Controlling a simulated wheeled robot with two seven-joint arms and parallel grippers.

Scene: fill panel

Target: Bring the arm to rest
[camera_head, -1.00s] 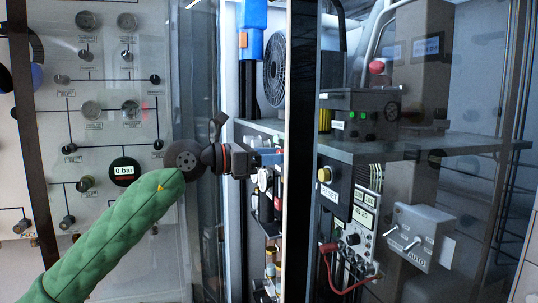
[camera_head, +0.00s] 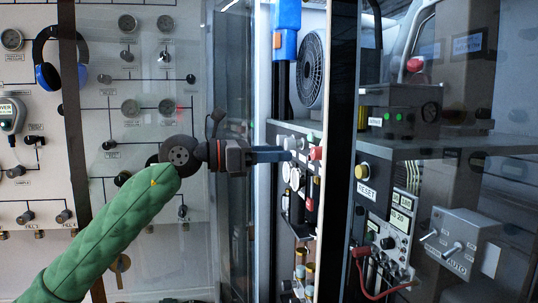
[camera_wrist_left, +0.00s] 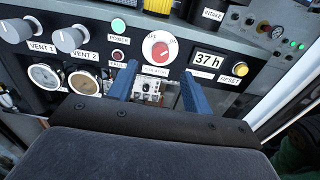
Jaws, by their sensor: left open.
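My left arm in its green sleeve comes in from the lower left in the head view. Its gripper (camera_head: 288,155) points right, in front of the narrow side of a control panel (camera_head: 297,200). In the left wrist view the two blue fingers (camera_wrist_left: 155,88) stand apart with nothing between them. I cannot tell whether the fingertips touch the panel. My right gripper is not in view.
In the head view a wall of gauges and valves (camera_head: 140,70) stands at the left, with blue headphones (camera_head: 60,58) hanging there. A dark upright post (camera_head: 343,150) stands right of the gripper. A switch box (camera_head: 450,240) and red cable (camera_head: 375,285) are further right.

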